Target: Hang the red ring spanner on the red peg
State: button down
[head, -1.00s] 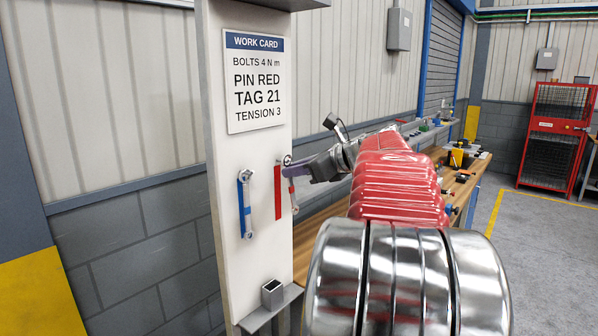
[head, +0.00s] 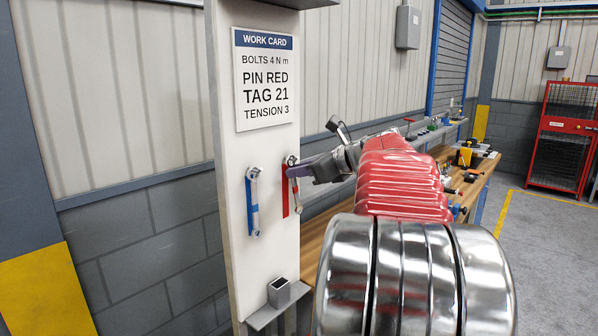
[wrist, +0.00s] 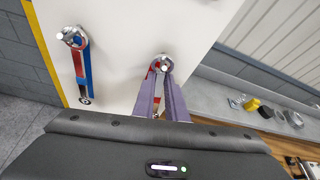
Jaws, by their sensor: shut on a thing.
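The red ring spanner (head: 294,186) hangs down from my gripper (head: 294,169), steel-ended with a red band, just right of the red strip on the white board. My gripper is shut on it below its upper ring. In the wrist view the ring (wrist: 161,62) shows just beyond my purple fingers (wrist: 162,88), at a pale round peg end (wrist: 164,67). The ring appears to be around the peg, but how far on it sits is unclear. The fingers hide most of the handle there.
The white board (head: 230,170) carries a work card (head: 264,80) reading PIN RED. A small grey holder (head: 279,292) sits low on the board. A wooden bench (head: 315,235) stands behind right.

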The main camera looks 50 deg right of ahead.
jog(key=c, duration=1.7)
grip_release()
jog(key=shift+s, duration=0.1)
jog(key=v, duration=1.3)
jog(key=shift+s+r, duration=0.15)
jog(key=shift+s, duration=0.15)
jog(key=shift+a, duration=0.1)
